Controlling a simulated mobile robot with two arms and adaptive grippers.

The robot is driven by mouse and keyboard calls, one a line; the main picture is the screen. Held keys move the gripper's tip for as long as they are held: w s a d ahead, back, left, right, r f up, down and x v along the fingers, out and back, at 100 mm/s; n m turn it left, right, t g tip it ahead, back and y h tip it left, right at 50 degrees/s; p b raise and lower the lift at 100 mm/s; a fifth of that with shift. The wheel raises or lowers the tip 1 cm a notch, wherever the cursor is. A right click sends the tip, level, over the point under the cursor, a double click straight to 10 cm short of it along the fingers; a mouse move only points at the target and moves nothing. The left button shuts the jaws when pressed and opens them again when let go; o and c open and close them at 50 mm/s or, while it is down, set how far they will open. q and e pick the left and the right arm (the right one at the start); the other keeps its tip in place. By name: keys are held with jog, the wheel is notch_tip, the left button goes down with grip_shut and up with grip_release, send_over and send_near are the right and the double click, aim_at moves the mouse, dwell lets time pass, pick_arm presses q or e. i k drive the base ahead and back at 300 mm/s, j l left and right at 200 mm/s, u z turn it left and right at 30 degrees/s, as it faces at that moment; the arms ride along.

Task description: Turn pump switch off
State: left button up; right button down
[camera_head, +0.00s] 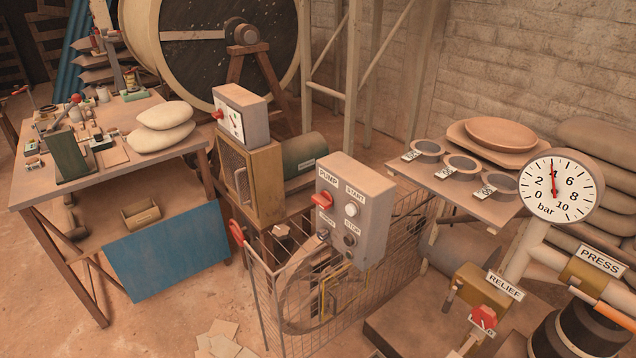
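The grey pump control box (372,215) stands near the middle of the head view. Its front carries a PUMP label (328,175) above a red rotary switch (322,200). The switch's exact on or off position is too small to read. A pale START button (352,210) and a dark STOP button (349,240) sit to its right. A small dark switch (323,235) is below, under a label I cannot read clearly. Neither of my grippers is in view, and nothing touches the box.
A wire cage (262,300) stands under and around the box. A pressure gauge (562,186) reads near the top of its dial, at right. RELIEF valve (483,320) and PRESS label (600,261) are below it. A cluttered workbench (60,188) is at left.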

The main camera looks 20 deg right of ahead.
aim_at(324, 200)
jog(key=z, duration=0.45)
jog(key=i+j+z, duration=0.1)
jog(key=z, duration=0.3)
jog(key=j+z, duration=0.1)
jog(key=z, duration=0.35)
jog(key=i+j+z, duration=0.1)
jog(key=z, duration=0.35)
jog(key=i+j+z, duration=0.1)
jog(key=j+z, duration=0.35)
jog(key=j, duration=0.45)
jog(key=j+z, duration=0.45)
jog(key=j, duration=0.45)
jog(key=k+j+z, duration=0.15)
jog(key=j+z, duration=0.3)
jog(key=j, duration=0.4)
